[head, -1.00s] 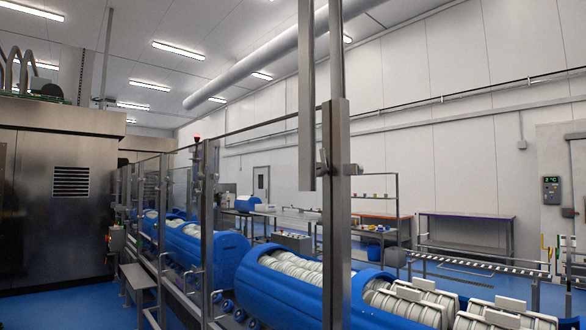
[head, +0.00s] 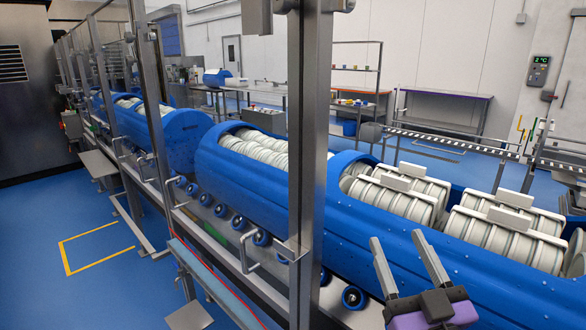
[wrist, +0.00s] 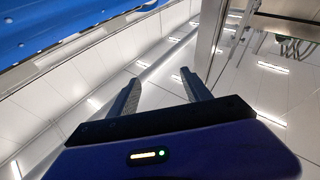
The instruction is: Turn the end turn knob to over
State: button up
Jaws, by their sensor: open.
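I cannot make out the end turn knob for certain in either view. My gripper (head: 397,236) is at the lower right of the head view, in front of the long blue tub carrier (head: 265,178). Its two grey fingers point up and are apart, with nothing between them. In the wrist view my gripper (wrist: 158,76) is also open and empty. It faces the ceiling lights, with a blue surface at upper left.
A steel post (head: 308,150) stands in front of the carrier, left of my gripper. Guard frames and a step (head: 98,163) line the conveyor's left side. White stacked pieces (head: 500,230) fill the carrier. Blue floor (head: 60,200) at left is mostly clear.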

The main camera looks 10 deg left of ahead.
jog(key=w+a+r+n+g+y, duration=0.1)
jog(key=w+a+r+n+y, duration=0.2)
jog(key=r, duration=0.5)
jog(key=w+r+n+g+y, duration=0.1)
jog(key=r+n+y, duration=0.2)
jog(key=r+n, duration=0.3)
jog(key=w+a+r+n+y, duration=0.2)
jog(key=r, duration=0.7)
jog(key=n+g+y, duration=0.2)
jog(key=n+g, duration=0.2)
jog(key=n, duration=0.3)
send_near(289, 1)
jog(key=w+d+f, duration=0.2)
jog(key=w+d, duration=0.2)
jog(key=w+a+r+n+g, duration=0.1)
jog(key=a+n, duration=0.1)
jog(key=a, duration=0.1)
jog(key=w+a+r+n+g+p, duration=0.1)
jog(key=a+r+n, duration=0.1)
jog(key=a, duration=0.2)
jog(key=w+a+r+n+g, duration=0.1)
jog(key=a+r+n, duration=0.1)
jog(key=a, duration=0.2)
jog(key=shift+r+g+h, duration=0.2)
jog(key=shift+g+h, duration=0.1)
jog(key=shift+g, duration=0.1)
jog(key=shift+c, duration=0.3)
jog(key=shift+s, duration=0.1)
grip_shut()
jog(key=shift+p, duration=0.35)
